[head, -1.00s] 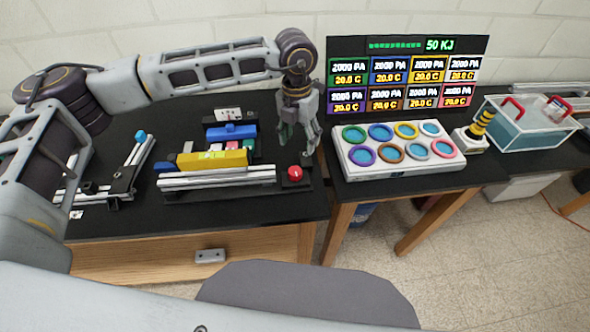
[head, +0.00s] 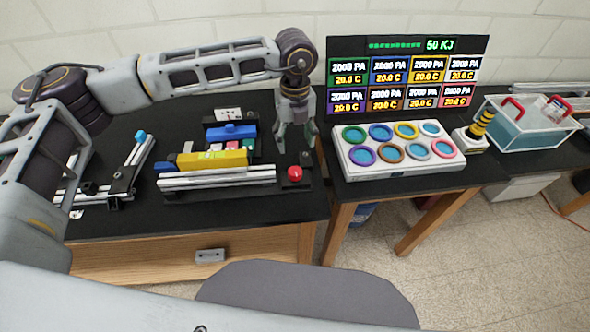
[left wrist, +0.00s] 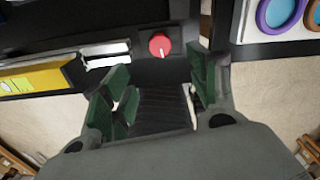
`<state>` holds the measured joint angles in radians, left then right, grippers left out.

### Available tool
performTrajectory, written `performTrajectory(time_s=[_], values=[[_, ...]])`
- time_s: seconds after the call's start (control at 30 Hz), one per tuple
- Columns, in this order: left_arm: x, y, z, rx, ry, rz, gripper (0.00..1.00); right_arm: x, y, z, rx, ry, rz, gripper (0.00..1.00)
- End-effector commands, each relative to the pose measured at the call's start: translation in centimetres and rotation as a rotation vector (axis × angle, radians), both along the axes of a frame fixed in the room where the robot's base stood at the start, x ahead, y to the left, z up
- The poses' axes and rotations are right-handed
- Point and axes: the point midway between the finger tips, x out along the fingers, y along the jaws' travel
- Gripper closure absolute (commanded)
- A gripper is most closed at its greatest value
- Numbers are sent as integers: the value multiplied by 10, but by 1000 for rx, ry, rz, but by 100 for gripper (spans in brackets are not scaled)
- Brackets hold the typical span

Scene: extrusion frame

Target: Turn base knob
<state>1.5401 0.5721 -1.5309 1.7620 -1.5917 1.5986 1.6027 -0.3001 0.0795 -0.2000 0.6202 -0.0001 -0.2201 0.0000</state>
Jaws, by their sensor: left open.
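The base knob (head: 295,174) is a red round knob with a pale pointer mark, on a small black block at the right end of the extrusion frame (head: 218,177) on the black table. In the left wrist view the red knob (left wrist: 159,44) shows beyond and between the fingertips, with its pale mark pointing down. My left gripper (head: 296,145) hangs above and behind the knob in the head view, fingers down. In the left wrist view its green-padded fingers (left wrist: 157,78) are apart with nothing between them. It does not appear to touch the knob. My right gripper is out of view.
A yellow block (head: 212,159) and a blue block (head: 231,132) sit behind the frame. A white panel with coloured rings (head: 398,150) stands to the right, before a dark display (head: 405,75). A clear tank (head: 528,125) is farther right. The table front is clear.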

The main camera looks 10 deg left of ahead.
Motion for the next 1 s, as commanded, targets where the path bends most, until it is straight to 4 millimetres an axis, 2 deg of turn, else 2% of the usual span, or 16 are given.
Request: performTrajectory(time_s=[0.47, 0.67, 1.0], values=[[0, 0, -6, 1, 1, -2, 40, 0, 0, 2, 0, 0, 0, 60], [0, 0, -22, 1, 3, -2, 40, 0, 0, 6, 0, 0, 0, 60], [0, 0, -66, 0, 2, -2, 40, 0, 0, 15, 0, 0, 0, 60]])
